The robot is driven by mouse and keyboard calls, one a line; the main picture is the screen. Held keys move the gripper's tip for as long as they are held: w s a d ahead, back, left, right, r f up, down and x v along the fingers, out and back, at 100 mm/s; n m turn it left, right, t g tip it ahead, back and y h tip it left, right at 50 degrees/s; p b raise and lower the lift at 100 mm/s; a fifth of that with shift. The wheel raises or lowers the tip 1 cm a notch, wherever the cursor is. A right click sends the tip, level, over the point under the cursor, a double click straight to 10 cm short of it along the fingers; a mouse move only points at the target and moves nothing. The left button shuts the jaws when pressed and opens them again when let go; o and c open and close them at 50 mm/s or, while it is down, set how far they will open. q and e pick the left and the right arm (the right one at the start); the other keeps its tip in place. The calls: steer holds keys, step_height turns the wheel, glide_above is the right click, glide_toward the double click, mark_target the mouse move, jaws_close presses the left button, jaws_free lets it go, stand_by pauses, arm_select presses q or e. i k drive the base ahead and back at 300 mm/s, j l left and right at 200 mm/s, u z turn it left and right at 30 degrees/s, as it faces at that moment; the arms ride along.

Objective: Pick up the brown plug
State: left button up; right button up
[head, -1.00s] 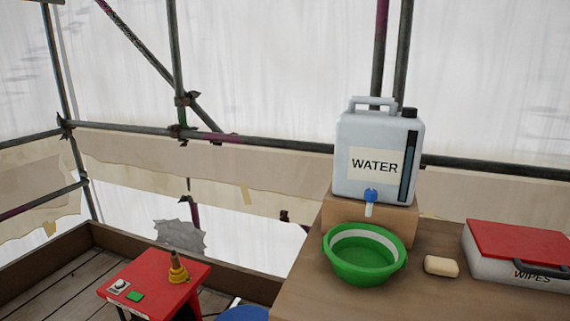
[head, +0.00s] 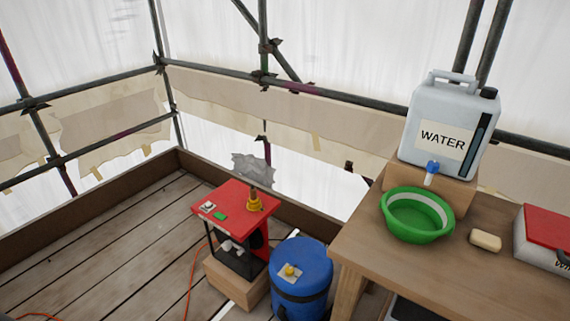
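I cannot make out a thing that is clearly a brown plug. A small yellow-brown cone-shaped piece (head: 254,201) stands upright on the red-topped machine (head: 236,212); I cannot tell whether it is the plug. A small yellow piece (head: 290,271) lies on a pale tag on top of the blue drum (head: 302,257); its form is too small to tell. Neither of my grippers shows in the head view.
A wooden table (head: 365,243) at the right bears a green basin (head: 405,232), a soap bar (head: 486,240), a water jug (head: 440,160) on a block, and a red-lidded wipes box (head: 545,225). Plank floor (head: 110,240) is open at left; an orange cable (head: 193,265) crosses it.

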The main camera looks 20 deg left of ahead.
mark_target(254, 198)
steer(key=j+z, duration=0.15)
steer(key=z, duration=0.25)
steer(key=i+j+z, duration=0.1)
steer(key=z, duration=0.3)
steer(key=j+z, duration=0.25)
steer(key=z, duration=0.15)
steer(key=j+z, duration=0.25)
steer(key=j, duration=0.2)
steer(key=k+j+z, duration=0.25)
steer(key=j, duration=0.15)
steer(key=j+z, duration=0.1)
steer(key=j, duration=0.35)
steer(key=k+j+z, duration=0.15)
steer(key=j, duration=0.3)
steer(key=k+j, duration=0.15)
steer(key=j, duration=0.25)
steer(key=k+j, duration=0.1)
steer(key=j, duration=0.3)
steer(key=k+j, duration=0.15)
steer(key=j, duration=0.25)
steer(key=k+j, duration=0.15)
steer(key=j, duration=0.25)
steer(key=i, duration=0.35)
steer(key=z, duration=0.05)
